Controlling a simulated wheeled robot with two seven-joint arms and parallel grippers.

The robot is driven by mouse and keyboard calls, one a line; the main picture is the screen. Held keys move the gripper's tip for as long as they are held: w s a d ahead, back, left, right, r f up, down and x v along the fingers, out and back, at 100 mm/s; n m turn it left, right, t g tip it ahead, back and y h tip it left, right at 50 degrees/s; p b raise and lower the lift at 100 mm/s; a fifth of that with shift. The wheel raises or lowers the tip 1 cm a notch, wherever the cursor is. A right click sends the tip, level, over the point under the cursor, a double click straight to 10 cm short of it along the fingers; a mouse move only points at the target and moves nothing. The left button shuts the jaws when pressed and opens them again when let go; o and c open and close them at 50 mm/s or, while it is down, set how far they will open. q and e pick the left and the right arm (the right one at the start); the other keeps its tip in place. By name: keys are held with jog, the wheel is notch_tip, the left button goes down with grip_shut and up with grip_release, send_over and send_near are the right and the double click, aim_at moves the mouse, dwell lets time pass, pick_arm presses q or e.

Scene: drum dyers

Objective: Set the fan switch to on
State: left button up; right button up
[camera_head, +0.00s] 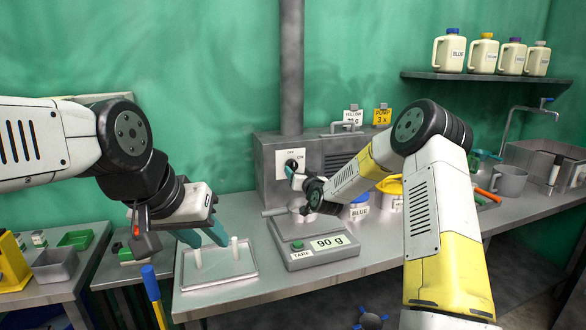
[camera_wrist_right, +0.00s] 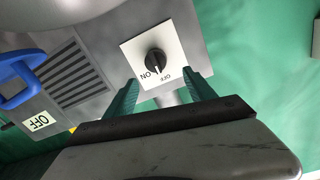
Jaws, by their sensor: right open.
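The fan switch (camera_head: 291,163) is a black round knob on a white plate on the grey machine's front, with OFF and ON labels. In the right wrist view the knob (camera_wrist_right: 155,62) has a white mark pointing down the picture, near the gap between ON at left and OFF at right; I cannot tell which it is set to. My right gripper (camera_head: 291,173) is open just in front of the plate. Its teal fingers (camera_wrist_right: 163,88) lie apart, below the knob in the wrist view, not visibly around it. My left gripper (camera_head: 203,236) is open and empty above a tray.
The tray (camera_head: 245,281) with two white pegs and a scale (camera_head: 312,246) reading 90 g stand on the bench. A vertical pipe (camera_head: 291,70) rises from the machine. Several jugs (camera_head: 482,54) stand on a shelf.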

aim_at(294, 167)
jog(key=x, duration=0.8)
jog(key=shift+w+d+f, duration=0.2)
jog(key=shift+w+f, duration=0.1)
jog(key=shift+f, duration=0.1)
jog(key=shift+m, duration=0.3)
jog(key=c, duration=1.4)
